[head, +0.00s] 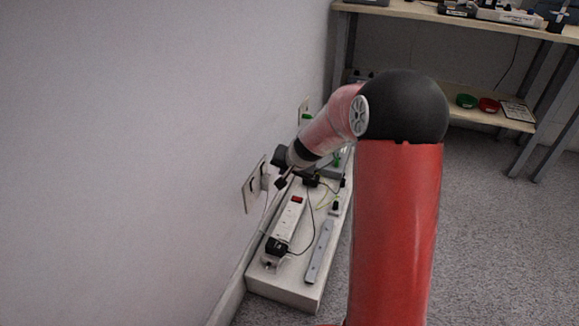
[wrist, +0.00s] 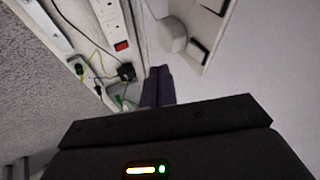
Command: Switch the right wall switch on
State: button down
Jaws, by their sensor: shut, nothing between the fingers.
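A white wall plate (head: 250,196) is fixed to the wall at left of centre in the head view. It also shows in the wrist view (wrist: 191,66), with a white plug (wrist: 171,36) in it and dark switch parts (wrist: 197,51) beside the plug. Whether a switch is on or off cannot be told. My gripper (head: 281,184) is just to the right of the plate, close to the wall. In the wrist view its dark fingers (wrist: 158,84) are together and empty, below the plug and plate in the picture. Contact with a switch cannot be seen.
A low white bench (head: 290,291) along the wall carries a power strip (head: 289,222) with a red switch, black adapters and cables. A second wall plate (head: 304,112) is farther along the wall. A wooden table (head: 470,20) stands at the back right. Grey floor is clear at right.

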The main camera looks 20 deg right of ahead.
aim_at(264, 169)
jog(key=shift+w+a+f+p, duration=0.2)
jog(key=shift+w+a+f, duration=0.25)
jog(key=shift+w+a, duration=0.2)
jog(key=shift+w+a+f+p, duration=0.15)
jog(key=shift+w+a+f, duration=0.25)
jog(key=shift+w+a, duration=0.2)
jog(key=shift+w+a+f, duration=0.15)
jog(key=shift+w+a, duration=0.3)
jog(key=shift+a, duration=0.05)
jog(key=shift+w+a+f, duration=0.1)
jog(key=shift+w+a, duration=0.05)
jog(key=shift+a, duration=0.05)
